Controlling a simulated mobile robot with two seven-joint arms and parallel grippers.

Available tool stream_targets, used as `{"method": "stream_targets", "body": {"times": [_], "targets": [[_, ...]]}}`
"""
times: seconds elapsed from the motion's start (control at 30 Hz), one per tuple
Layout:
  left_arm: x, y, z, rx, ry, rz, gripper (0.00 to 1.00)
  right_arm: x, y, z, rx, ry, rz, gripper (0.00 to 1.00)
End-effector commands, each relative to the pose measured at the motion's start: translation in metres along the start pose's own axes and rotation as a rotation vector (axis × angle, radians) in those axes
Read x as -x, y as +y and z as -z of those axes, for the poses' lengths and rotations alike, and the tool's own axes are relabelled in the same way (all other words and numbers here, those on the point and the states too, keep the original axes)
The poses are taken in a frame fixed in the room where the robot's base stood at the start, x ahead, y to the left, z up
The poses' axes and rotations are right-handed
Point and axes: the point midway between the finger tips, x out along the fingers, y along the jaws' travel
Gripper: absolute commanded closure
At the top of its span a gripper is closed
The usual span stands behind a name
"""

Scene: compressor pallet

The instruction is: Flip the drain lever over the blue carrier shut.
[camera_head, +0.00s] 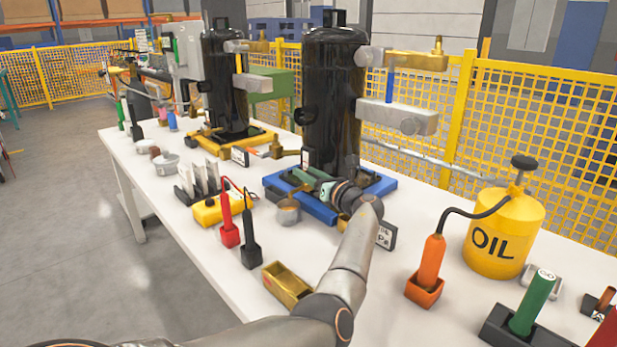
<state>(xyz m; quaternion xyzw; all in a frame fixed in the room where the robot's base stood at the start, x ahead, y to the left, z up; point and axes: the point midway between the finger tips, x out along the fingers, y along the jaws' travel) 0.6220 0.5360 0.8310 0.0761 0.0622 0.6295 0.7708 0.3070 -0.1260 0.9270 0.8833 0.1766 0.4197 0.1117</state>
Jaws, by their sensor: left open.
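The blue carrier (313,207) holds a tall black compressor tank (332,105) upright on the white table. My left arm reaches in from the bottom, and my left gripper (312,180) is low in front of this tank, over the carrier's near side. It is open, with green parts at its tip. My right gripper is out of view.
A second black tank (225,85) stands in a yellow carrier (207,142) farther back. A yellow meter (208,212) with red and black probes, a brass tray (287,284), an orange-handled tool (430,262) and a yellow oil can (503,235) stand nearby. Yellow fencing runs behind the table.

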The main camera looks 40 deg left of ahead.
Motion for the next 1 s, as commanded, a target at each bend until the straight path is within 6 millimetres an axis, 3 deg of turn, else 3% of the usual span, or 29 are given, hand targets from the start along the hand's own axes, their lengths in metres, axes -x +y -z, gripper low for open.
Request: {"method": "stream_targets", "body": {"times": [0.23, 0.63, 1.0], "targets": [[-0.0005, -0.0001, -0.0001, 0.000, 0.000, 0.001, 0.56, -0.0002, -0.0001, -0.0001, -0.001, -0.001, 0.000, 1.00], [-0.0002, 0.0000, 0.0001, 0.000, 0.000, 0.001, 1.00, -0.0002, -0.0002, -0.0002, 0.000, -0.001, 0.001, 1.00], [-0.0001, -0.0001, 0.0003, -0.001, 0.000, 0.000, 1.00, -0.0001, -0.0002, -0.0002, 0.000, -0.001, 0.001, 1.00]]}}
